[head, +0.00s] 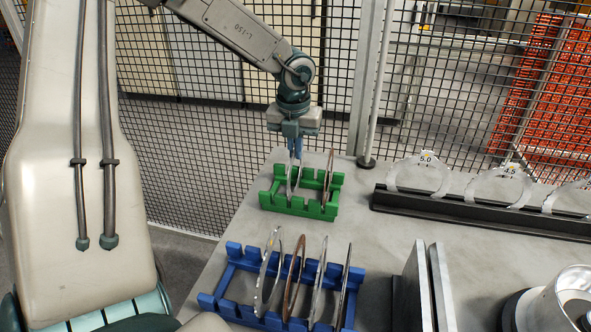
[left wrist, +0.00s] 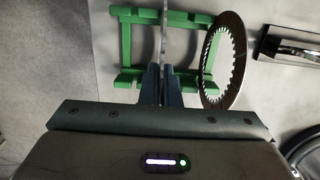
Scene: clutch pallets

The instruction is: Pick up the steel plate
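A thin steel plate (head: 293,182) stands on edge in the left part of the green rack (head: 318,212). In the left wrist view the plate (left wrist: 164,32) is seen edge-on. My left gripper (head: 295,152) points down over the rack at the plate's top edge. In the left wrist view its two fingers (left wrist: 161,84) sit close on either side of the plate and look shut on it. The plate's lower part is still between the rack's slots. My right gripper is not in view.
A brown toothed disc (head: 331,180) stands beside the plate in the green rack. A blue rack (head: 232,285) in front holds several upright discs. A dark holder (head: 440,207) with clear, labelled rings is at right. Grey upright plates (head: 425,285) stand front right. Mesh fencing rises behind the table.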

